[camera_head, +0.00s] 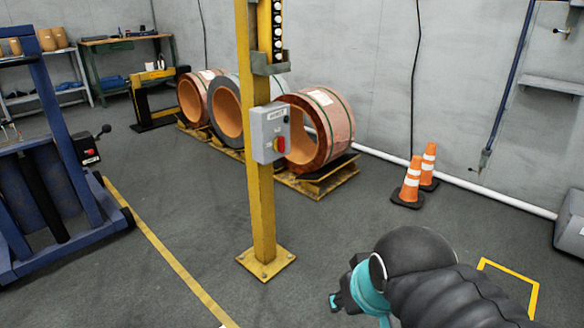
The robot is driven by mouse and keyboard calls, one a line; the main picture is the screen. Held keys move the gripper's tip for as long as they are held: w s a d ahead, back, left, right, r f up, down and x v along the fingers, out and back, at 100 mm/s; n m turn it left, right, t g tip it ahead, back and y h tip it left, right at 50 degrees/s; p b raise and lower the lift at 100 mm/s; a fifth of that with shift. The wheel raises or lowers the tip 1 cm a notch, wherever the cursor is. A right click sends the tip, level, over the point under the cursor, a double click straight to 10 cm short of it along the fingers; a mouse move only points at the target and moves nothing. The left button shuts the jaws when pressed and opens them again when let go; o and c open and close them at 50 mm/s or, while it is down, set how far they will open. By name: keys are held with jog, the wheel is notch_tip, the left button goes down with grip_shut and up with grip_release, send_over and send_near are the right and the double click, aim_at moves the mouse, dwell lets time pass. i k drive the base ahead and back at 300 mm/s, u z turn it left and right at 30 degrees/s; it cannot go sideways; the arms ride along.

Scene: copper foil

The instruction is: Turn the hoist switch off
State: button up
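The hoist switch is a grey box (269,132) on a yellow post (260,200), with a label at its top. A red rotary knob (280,145) on a yellow plate sits on its front; I cannot read the knob's position for sure. My gripper (335,301) is at the lower right of the picture, with black and teal parts showing. It is apart from the box, lower and to the right. My own dark arm hides most of it, so its opening cannot be made out.
Copper coils (323,128) stand on pallets behind the post. Two orange cones (411,184) stand at right. A blue frame (62,160) with a small red-switched box is at left. The post's base plate (266,264) rests on the floor. Floor between post and cones is clear.

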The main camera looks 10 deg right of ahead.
aim_at(279, 144)
jog(key=u, duration=0.9)
jog(key=i, duration=1.4)
jog(key=z, duration=0.9)
